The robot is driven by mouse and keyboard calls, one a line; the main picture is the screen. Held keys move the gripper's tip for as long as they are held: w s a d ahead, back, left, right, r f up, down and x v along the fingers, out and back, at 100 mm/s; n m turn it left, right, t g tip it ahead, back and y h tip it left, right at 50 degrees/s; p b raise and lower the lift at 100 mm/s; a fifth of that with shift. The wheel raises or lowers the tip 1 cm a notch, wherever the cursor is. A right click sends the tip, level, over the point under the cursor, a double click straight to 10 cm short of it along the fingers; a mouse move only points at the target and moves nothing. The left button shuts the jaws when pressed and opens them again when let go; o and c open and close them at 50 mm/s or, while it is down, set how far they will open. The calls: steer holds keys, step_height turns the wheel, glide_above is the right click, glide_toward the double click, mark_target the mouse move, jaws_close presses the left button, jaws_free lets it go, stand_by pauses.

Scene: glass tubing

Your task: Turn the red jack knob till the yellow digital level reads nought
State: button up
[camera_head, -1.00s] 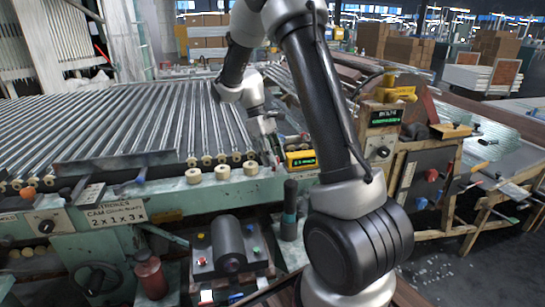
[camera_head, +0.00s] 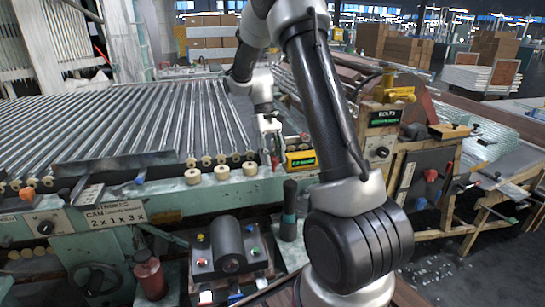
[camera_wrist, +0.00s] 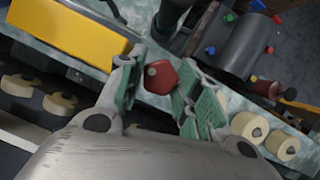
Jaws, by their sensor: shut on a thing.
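The red jack knob (camera_wrist: 160,77) sits between the green-padded fingers of my gripper (camera_wrist: 163,84) in the wrist view. My gripper is shut on it. In the head view, my gripper (camera_head: 273,155) points down at the front rail, and a bit of red shows at its tips. The yellow digital level (camera_head: 300,160) stands just right of the gripper, with a lit green display too small to read. Its plain yellow side (camera_wrist: 70,35) shows at the upper left of the wrist view, where its display is hidden.
Cream rollers (camera_head: 222,172) line the rail left of the gripper. A dark upright cylinder (camera_head: 290,208) stands below the level. A grey motor-like drum (camera_head: 229,240) with coloured knobs lies lower. Glass tubes (camera_head: 130,120) cover the bed behind.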

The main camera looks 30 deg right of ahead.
stand_by(0.3)
steer(key=o, duration=1)
steer(key=v, duration=1.2)
steer(key=shift+s, duration=0.1)
